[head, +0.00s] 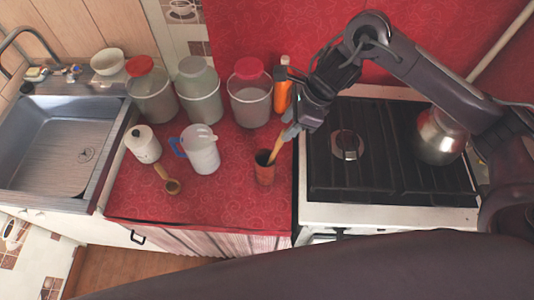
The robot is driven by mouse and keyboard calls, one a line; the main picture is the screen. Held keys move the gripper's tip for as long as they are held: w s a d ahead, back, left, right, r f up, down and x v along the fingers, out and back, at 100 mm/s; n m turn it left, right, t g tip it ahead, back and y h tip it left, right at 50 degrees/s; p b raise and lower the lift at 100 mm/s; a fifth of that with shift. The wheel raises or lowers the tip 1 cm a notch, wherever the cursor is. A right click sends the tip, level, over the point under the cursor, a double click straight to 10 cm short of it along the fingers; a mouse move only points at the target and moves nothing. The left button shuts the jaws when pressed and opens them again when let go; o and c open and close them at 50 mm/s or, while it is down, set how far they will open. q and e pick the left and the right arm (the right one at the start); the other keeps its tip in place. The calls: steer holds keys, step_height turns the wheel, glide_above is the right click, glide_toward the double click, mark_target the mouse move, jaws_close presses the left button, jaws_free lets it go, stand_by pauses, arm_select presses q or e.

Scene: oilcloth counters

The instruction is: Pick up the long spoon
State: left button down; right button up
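My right gripper (288,133) reaches down from the upper right, at the upper end of the spoon. The fingers are small and dark here, so I cannot tell whether they are closed on it. A shorter wooden spoon or scoop (172,186) lies on the counter to the left. My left gripper is out of view.
A translucent pitcher (204,154) and a white lidded jar (145,147) stand left of the cup. Several large canisters and an orange bottle (282,98) line the back. A stove (385,175) with a metal pot (437,137) is right; a sink (55,145) is left. The front counter is clear.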

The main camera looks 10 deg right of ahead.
steer(key=shift+f+n, duration=0.15)
steer(key=shift+n, duration=0.15)
steer(key=shift+w+f, duration=0.1)
steer(key=shift+f, duration=0.2)
steer(key=shift+p+x, duration=0.3)
steer(key=shift+x, duration=0.55)
steer(key=shift+d+f+p, duration=0.1)
steer(key=shift+f+p, duration=0.25)
steer(key=p, duration=0.3)
glide_above(273, 156)
steer(key=d, duration=0.2)
step_height(273, 156, down, 4)
steer(key=shift+a+f, duration=0.15)
steer(key=shift+w+f, duration=0.1)
steer(key=shift+f, duration=0.1)
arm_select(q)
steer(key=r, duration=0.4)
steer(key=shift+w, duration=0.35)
arm_select(e)
jaws_close()
